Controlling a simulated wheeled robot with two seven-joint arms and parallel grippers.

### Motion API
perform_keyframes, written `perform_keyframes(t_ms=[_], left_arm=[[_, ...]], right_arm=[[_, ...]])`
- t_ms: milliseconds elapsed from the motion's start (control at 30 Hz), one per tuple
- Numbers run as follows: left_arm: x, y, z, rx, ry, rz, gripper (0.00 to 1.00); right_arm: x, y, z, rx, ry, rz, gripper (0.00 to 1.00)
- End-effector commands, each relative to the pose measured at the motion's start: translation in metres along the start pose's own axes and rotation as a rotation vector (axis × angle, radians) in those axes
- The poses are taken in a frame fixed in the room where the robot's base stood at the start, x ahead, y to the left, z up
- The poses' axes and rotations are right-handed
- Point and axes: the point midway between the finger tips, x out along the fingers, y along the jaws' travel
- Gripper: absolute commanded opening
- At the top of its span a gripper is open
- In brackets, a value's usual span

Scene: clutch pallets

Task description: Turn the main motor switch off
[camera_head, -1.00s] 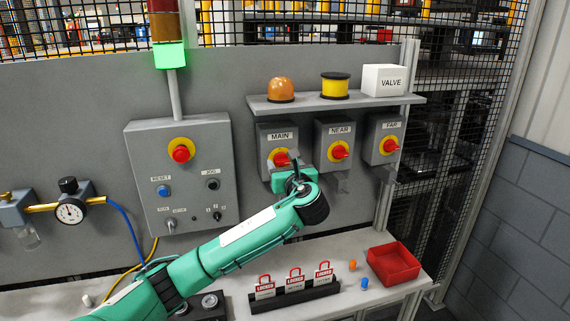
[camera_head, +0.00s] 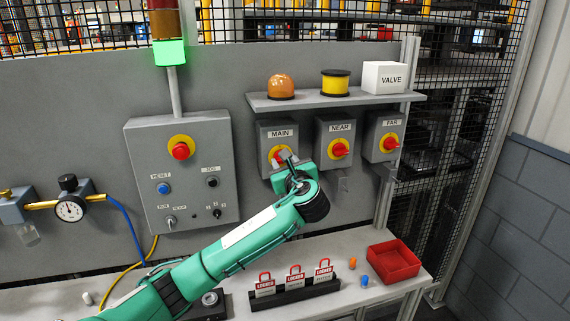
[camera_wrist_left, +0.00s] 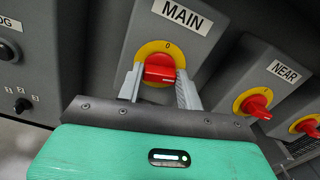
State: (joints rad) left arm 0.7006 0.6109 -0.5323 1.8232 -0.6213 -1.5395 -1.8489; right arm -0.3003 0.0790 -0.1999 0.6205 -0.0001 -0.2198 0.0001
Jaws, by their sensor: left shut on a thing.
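The main motor switch is a grey box labelled MAIN (camera_head: 270,137) on the panel, with a red knob on a yellow disc. In the left wrist view the red knob (camera_wrist_left: 159,69) sits between the two fingers of my left gripper (camera_wrist_left: 160,82), with a "0" mark on the yellow disc above it. My left gripper (camera_head: 287,160) is shut on this knob. In the head view the gripper partly hides the knob, and its exact angle is hard to tell. My right gripper is not in view.
The NEAR switch (camera_head: 340,149) and FAR switch (camera_head: 391,143) stand close to the right. A shelf (camera_head: 310,103) juts out above. Below, a rack of red padlocks (camera_head: 295,290) and a red bin (camera_head: 394,263) stand on the bench. A control box (camera_head: 190,200) is at left.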

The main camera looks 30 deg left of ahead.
Motion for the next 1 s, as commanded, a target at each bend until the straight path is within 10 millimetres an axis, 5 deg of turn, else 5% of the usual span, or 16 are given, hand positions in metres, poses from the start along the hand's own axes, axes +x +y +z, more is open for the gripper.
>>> perform_keyframes(t_ms=[1000], left_arm=[[0.0, 0.004, -0.005, -0.962, 0.002, 0.001, 0.14]], right_arm=[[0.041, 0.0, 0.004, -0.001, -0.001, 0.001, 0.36]])
